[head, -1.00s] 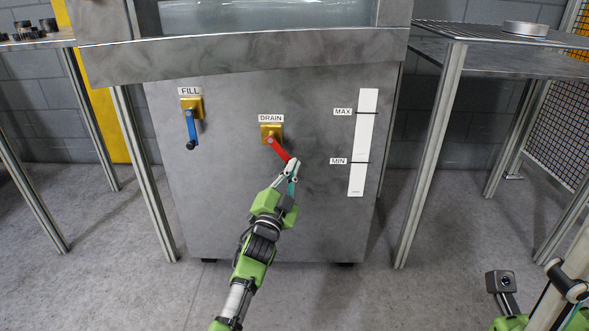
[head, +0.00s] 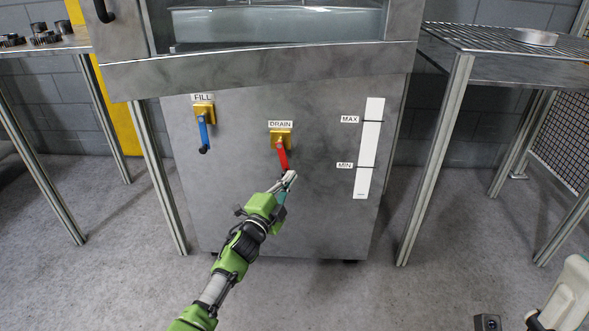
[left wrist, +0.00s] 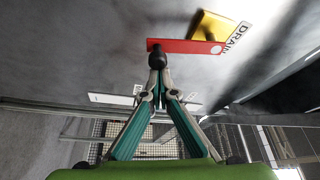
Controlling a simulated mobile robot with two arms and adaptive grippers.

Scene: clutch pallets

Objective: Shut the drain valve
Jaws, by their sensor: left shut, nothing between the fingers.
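The drain valve is a gold block (head: 281,138) under the DRAIN label, with a red lever (head: 282,157) that points almost straight down, its lower end slightly right. In the left wrist view the red lever (left wrist: 186,46) ends in a black knob (left wrist: 157,57). My left gripper (head: 290,178) is at the lever's lower end. In the left wrist view its closed fingertips (left wrist: 157,80) are right at the knob and seem to touch it, with nothing between them. My right gripper is out of view.
The blue FILL lever (head: 203,135) hangs down to the left on the same grey metal panel (head: 235,200). A white level strip (head: 371,145) with MAX and MIN marks is to the right. Tables with metal legs stand on both sides.

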